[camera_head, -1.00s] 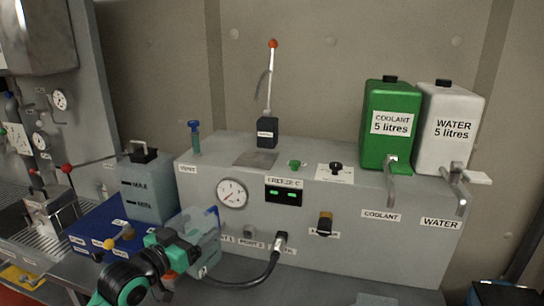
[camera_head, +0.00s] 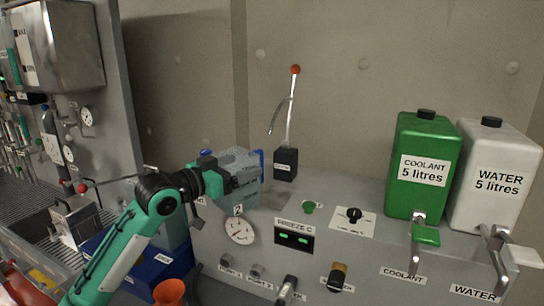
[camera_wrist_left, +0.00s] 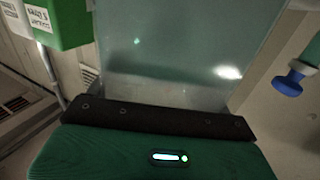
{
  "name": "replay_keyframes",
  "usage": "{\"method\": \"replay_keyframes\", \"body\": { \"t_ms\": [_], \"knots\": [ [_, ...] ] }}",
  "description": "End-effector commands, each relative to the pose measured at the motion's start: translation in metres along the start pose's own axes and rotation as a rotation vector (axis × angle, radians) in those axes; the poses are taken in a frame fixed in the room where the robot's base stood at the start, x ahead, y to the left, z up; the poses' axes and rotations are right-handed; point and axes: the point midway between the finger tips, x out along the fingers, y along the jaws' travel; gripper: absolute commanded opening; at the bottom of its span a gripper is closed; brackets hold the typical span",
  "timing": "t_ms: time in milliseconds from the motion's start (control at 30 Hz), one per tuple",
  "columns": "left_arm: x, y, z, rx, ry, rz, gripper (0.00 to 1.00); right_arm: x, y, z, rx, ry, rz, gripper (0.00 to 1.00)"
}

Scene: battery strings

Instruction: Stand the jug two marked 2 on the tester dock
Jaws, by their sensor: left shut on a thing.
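Jug two (camera_head: 246,197) is a translucent grey-blue jug with a blue handle edge and a small 2 label low on its front. My left gripper (camera_head: 236,177) is shut on it, reaching from the left. The jug appears upright over the left part of the grey bench top, above the round gauge. Its clear wall (camera_wrist_left: 170,50) fills the middle of the left wrist view beyond the dark gripper edge. The jug covers most of the metal plate left of the lever; whether its base touches it, I cannot tell. My right gripper is out of view.
The black lever (camera_head: 286,164) with a red knob stands close right of the jug. Green coolant (camera_head: 424,165) and white water (camera_head: 494,180) tanks stand right. An orange funnel (camera_head: 168,291) is below my arm.

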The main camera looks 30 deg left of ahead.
Motion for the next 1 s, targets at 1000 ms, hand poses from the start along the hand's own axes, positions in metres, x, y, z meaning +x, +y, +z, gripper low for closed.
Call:
{"method": "replay_keyframes", "body": {
  "t_ms": [1000],
  "knots": [
    [0.109,0.001,0.014,0.002,0.003,0.001,0.35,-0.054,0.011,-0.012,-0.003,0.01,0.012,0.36]
  ]
}}
